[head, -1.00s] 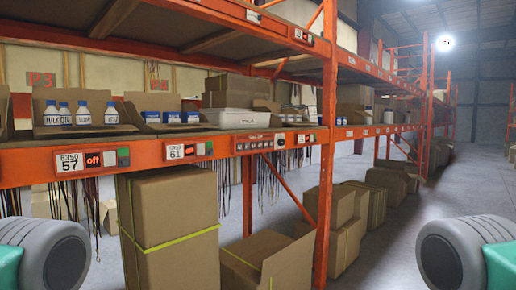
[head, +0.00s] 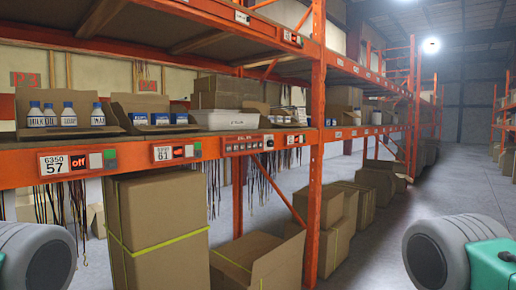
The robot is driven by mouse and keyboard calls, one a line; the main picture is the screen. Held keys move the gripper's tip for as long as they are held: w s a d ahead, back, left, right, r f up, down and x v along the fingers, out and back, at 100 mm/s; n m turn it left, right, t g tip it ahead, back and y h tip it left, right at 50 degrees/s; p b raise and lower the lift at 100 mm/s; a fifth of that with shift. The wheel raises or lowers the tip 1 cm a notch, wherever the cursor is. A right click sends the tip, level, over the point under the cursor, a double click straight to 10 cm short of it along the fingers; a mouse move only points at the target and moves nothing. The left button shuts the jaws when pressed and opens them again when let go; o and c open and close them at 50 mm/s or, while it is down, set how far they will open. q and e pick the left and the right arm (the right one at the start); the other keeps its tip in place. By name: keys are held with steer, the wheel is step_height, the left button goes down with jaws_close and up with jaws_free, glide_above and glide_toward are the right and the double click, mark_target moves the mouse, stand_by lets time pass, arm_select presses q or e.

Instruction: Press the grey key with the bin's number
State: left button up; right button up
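On the orange shelf beam, a label unit reads 6350 57 (head: 52,165), with a red display showing "off" (head: 78,162), a grey key (head: 95,161) and a green key (head: 110,158). Farther right, a second unit reads 61 (head: 163,153), with a red display, a pale grey key (head: 188,151) and a green key. Above the first unit, an open cardboard bin (head: 85,131) holds several blue-capped white bottles. Above the second, another cardboard bin (head: 160,129) holds small blue-and-white containers. Neither gripper is in view; only my grey and teal arm parts show at the lower corners.
A dark control strip (head: 248,144) sits on the beam beside an orange upright post (head: 317,130). A white tub (head: 225,119) stands on the shelf. Large strapped boxes (head: 155,230) stand beneath. The aisle floor (head: 455,180) to the right is clear.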

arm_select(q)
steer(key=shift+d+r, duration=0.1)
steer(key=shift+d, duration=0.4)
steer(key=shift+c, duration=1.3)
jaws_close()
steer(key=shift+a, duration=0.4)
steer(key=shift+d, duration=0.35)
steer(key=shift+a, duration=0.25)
